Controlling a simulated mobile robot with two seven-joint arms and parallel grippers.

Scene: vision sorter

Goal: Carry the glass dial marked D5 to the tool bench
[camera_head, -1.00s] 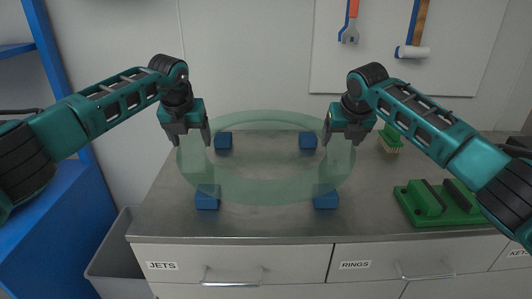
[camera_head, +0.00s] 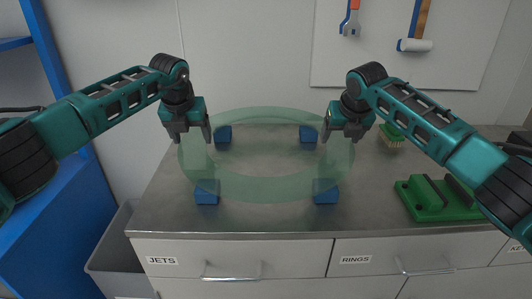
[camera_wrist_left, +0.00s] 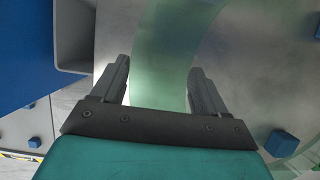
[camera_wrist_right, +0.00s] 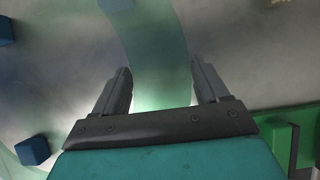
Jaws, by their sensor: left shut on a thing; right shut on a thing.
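The glass dial (camera_head: 266,190) is a pale green see-through ring, held level over the grey bench top (camera_head: 270,219). No D5 mark is readable. My left gripper (camera_head: 192,135) is shut on the ring's left side, and my right gripper (camera_head: 341,135) on its right side. In the left wrist view the glass band (camera_wrist_left: 163,65) passes between the fingers; the right wrist view shows the glass (camera_wrist_right: 158,65) likewise. Blue blocks, front left (camera_head: 207,193), front right (camera_head: 326,193), back left (camera_head: 223,136) and back right (camera_head: 308,134), stand around under the ring. I cannot tell whether it touches them.
A green slotted holder (camera_head: 436,200) sits on the bench at right, with a green brush (camera_head: 392,136) behind it. A grey bin (camera_head: 112,245) and blue shelving (camera_head: 45,215) stand left. Drawers labelled JETS (camera_head: 162,261) and RINGS (camera_head: 355,259) form the bench front.

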